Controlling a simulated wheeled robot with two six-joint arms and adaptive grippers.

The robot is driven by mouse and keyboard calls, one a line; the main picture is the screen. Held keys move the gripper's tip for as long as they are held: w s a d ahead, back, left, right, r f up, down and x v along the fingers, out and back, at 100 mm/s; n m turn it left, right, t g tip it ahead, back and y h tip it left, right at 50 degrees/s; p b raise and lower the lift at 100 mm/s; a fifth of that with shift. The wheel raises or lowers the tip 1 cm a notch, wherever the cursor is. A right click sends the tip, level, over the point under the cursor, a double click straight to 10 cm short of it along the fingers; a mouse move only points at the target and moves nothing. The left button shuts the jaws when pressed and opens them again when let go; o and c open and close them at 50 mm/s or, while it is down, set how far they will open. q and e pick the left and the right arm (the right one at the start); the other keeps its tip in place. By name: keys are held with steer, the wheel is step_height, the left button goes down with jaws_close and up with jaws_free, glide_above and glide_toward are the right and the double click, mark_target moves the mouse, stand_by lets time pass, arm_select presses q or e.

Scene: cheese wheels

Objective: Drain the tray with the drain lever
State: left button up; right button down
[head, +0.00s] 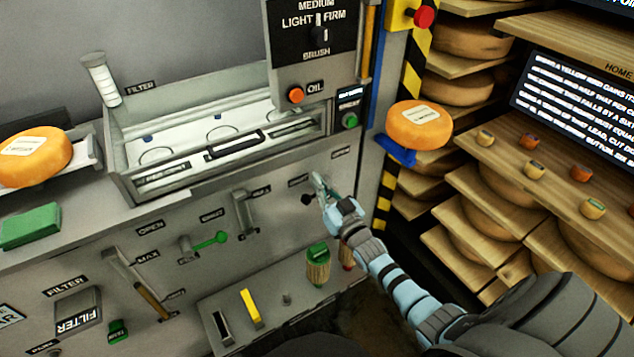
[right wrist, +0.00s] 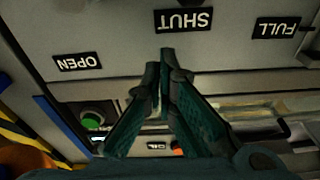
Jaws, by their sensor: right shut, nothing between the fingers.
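The metal tray (head: 125,180) is a rectangular basin set in the machine top, with a pale floor marked by rings. On the panel below it, a small dark knob (head: 307,200) sits right beside my right gripper (head: 320,181); I cannot tell whether they touch. My right gripper is shut and empty, its tips at the panel near labels. In the right wrist view its fingers (right wrist: 166,65) point at an upside-down SHUT label, with OPEN and FULL at either side. A green-ended lever (head: 208,241) and a grey lever (head: 244,212) are farther left. No lever is clearly labelled drain.
An orange cheese wheel (head: 419,125) stands right of the machine, another (head: 36,155) at the left. A ledge (head: 262,318) below the panel holds several small tools. Wooden shelves (head: 490,200) with cheeses fill the right. A green button (head: 350,120) is near the tray's right end.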

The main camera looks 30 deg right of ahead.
steer(key=s+f+p, duration=0.1)
steer(key=s, duration=0.7)
steer(key=shift+s+f, duration=0.35)
steer(key=shift+s, duration=0.05)
steer(key=s+d+f+n+g+h, duration=0.1)
steer(key=s+f+g, duration=0.45)
steer(key=f, duration=0.65)
steer(key=s+f+g, duration=0.4)
steer(key=s+f, duration=0.2)
steer(key=f, duration=0.6)
steer(key=s+a+f+g, duration=0.2)
steer(key=s+f+g, duration=0.1)
steer(key=s, duration=0.6)
steer(key=s+a+f+g, duration=0.3)
steer(key=s+f, duration=0.3)
steer(key=s, duration=0.4)
steer(key=s+a+f+g, duration=0.3)
steer(key=s+f, duration=0.2)
steer(key=s, duration=0.5)
steer(key=shift+a+f+n+y, duration=0.2)
steer(key=shift+n+y, duration=0.1)
steer(key=shift+y, duration=0.1)
